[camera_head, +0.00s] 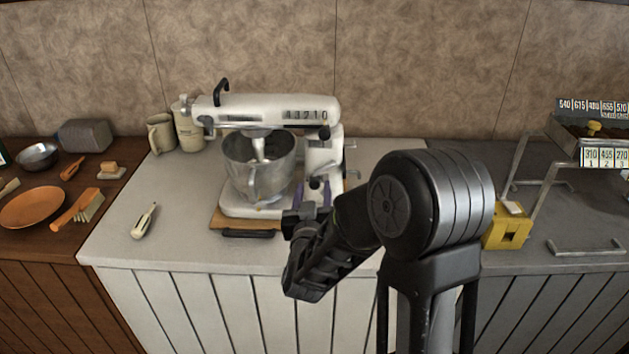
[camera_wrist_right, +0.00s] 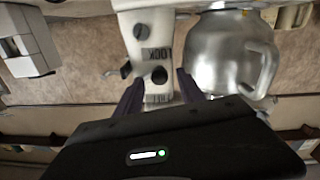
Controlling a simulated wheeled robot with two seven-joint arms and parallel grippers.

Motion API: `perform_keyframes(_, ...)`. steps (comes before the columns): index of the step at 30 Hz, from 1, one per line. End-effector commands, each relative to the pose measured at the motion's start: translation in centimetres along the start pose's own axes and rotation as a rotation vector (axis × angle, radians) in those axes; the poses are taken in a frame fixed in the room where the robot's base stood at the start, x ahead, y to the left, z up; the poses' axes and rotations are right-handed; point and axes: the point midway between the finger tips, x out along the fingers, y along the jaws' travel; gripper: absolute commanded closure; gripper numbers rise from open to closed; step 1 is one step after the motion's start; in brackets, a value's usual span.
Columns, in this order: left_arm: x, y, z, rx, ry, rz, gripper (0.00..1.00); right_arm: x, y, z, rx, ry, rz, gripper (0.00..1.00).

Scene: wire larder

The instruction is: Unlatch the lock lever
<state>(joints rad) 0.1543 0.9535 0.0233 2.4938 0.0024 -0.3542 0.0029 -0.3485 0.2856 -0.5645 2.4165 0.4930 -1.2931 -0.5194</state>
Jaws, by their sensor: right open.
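The white stand mixer (camera_head: 265,110) stands on the counter with its steel bowl (camera_head: 258,165) under the head. In the right wrist view its column (camera_wrist_right: 147,22) shows upside down, with a LOCK label (camera_wrist_right: 158,54). A dark knob (camera_wrist_right: 159,75) sits beside that label, and a small dark lever (camera_wrist_right: 119,71) sticks out at the column's left. Which of these is the lock lever I cannot tell for sure. My right gripper (camera_head: 313,198) is at the column's lower front. It is open, its purple fingers (camera_wrist_right: 160,84) either side of the knob, with nothing held. My left gripper is out of view.
The mixer stands on a wooden board (camera_head: 222,222). A thermometer-like tool (camera_head: 145,220) lies on the left of the pale counter (camera_head: 180,225). Mugs (camera_head: 161,133) stand behind. A yellow block (camera_head: 506,228) and a wire rack (camera_head: 585,248) are at right.

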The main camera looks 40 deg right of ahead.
Motion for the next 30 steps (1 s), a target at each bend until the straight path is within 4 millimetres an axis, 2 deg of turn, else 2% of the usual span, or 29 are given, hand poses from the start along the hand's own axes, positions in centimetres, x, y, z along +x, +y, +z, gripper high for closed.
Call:
perform_keyframes(3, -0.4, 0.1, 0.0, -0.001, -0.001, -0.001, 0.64, 1.9, 0.1, -0.1, -0.003, 0.0, 0.001, 0.54)
perform_keyframes(7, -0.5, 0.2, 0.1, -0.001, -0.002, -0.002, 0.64, 3.2, 0.1, 0.0, -0.002, -0.001, 0.002, 0.54)
perform_keyframes(17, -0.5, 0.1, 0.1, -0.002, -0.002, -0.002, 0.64, 3.7, 0.0, 0.0, 0.0, -0.001, 0.0, 0.54)
perform_keyframes(30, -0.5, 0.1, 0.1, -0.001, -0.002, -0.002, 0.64, 3.6, 0.0, 0.0, 0.0, -0.001, 0.0, 0.89)
